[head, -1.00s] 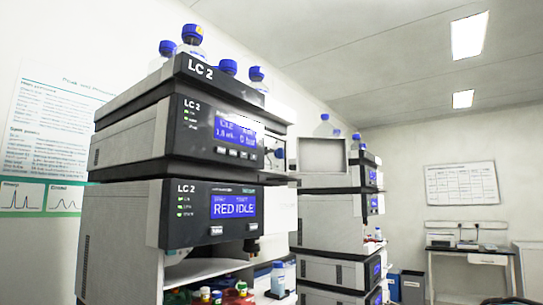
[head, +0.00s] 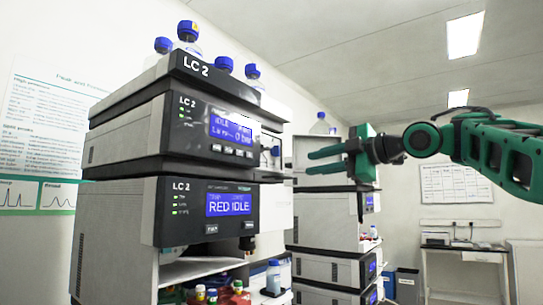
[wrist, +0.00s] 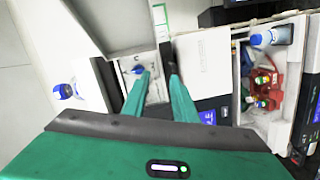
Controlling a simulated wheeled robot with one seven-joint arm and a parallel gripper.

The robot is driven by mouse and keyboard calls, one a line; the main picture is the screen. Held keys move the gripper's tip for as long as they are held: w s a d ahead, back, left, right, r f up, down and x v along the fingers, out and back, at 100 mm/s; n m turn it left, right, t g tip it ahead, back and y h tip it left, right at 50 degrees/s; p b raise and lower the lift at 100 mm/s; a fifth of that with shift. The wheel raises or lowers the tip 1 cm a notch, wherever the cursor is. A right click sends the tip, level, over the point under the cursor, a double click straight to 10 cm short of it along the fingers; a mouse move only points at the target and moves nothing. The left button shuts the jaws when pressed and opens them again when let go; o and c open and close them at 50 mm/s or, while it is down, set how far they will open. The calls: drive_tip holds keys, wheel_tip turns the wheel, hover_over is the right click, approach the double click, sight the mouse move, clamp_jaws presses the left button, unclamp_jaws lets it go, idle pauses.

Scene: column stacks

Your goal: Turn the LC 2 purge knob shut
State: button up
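The LC 2 stack (head: 205,70) stands left of centre in the head view, its upper module's screen lit blue. A small dark knob (head: 276,151) shows on the panel at the right end of that module. In the wrist view a blue knob (wrist: 138,70) sits on a pale panel, close to the left fingertip and partly hidden by it. My gripper (head: 309,161) is open and empty, its green fingers pointing left toward the panel. In the head view a gap shows between the fingertips and the knob.
Blue-capped bottles (head: 187,31) stand on top of the stack. A second instrument stack (head: 330,235) stands behind my gripper. A side table (head: 462,250) is far right.

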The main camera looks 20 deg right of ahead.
sight(268, 149)
drive_tip(key=s+a+r+n+y, duration=0.2)
drive_tip(key=a+r+n+y, duration=0.1)
drive_tip(key=a+r+n, duration=0.15)
drive_tip(key=shift+g, duration=0.4)
drive_tip(key=x, duration=1)
drive_tip(key=shift+w, duration=0.2)
drive_tip(key=shift+c, duration=0.6)
clamp_jaws()
drive_tip(key=shift+d, duration=0.25)
drive_tip(key=shift+a, duration=0.1)
